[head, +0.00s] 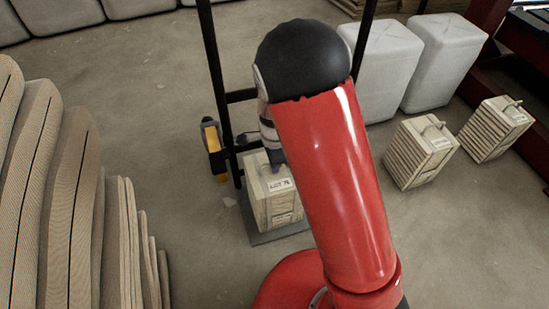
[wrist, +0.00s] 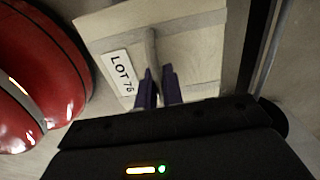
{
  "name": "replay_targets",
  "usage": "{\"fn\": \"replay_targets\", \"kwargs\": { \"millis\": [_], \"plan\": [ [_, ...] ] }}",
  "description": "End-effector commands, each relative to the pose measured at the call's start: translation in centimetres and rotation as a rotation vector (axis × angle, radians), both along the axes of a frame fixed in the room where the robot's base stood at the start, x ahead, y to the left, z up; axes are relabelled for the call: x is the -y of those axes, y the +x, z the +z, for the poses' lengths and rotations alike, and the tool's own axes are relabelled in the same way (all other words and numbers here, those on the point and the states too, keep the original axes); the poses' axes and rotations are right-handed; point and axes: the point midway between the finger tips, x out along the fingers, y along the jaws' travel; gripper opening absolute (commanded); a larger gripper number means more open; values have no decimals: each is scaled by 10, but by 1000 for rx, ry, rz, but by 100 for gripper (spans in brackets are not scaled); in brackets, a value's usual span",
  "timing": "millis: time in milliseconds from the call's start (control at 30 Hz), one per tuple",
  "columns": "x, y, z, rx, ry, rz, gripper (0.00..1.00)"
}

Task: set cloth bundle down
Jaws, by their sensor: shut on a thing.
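My gripper (head: 276,163) points down at the top of a cream cloth bundle (head: 272,200) with a white label. In the wrist view its dark fingers (wrist: 158,88) are shut on the raised strap handle (wrist: 151,48) of the bundle (wrist: 190,48), beside a "LOT" label. The bundle is upright, over or on the grey base plate (head: 277,237) of a black upright frame (head: 217,75). I cannot tell whether its underside touches the plate. My red arm hides part of the area to its right.
Two more strapped bundles stand on the floor at right, one nearer (head: 420,152) and one farther (head: 496,129). White containers (head: 443,60) stand behind them. A yellow and grey device (head: 213,147) is beside the frame. Stacked tan padding (head: 60,190) fills the left.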

Motion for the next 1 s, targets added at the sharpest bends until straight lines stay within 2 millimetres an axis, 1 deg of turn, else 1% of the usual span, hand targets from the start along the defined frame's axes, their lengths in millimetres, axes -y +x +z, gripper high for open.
{"fn": "replay_targets", "kwargs": {
  "millis": [167, 300, 333, 500, 733, 833, 933, 1000],
  "plan": [
    [0, 1, 2, 5, 2, 0, 0],
    [0, 1, 0, 4, 1, -1, 0],
    [0, 0, -2, 0, 0, -1, 10],
    [0, 0, -1, 1, 0, -1, 30],
    [0, 0, -1, 1, 0, -1, 30],
    [0, 0, 3, 2, 1, 0, 30],
    [0, 1, 16, 5, 2, 0, 30],
    [0, 1, 29, 5, 1, -1, 30]
  ]
}}
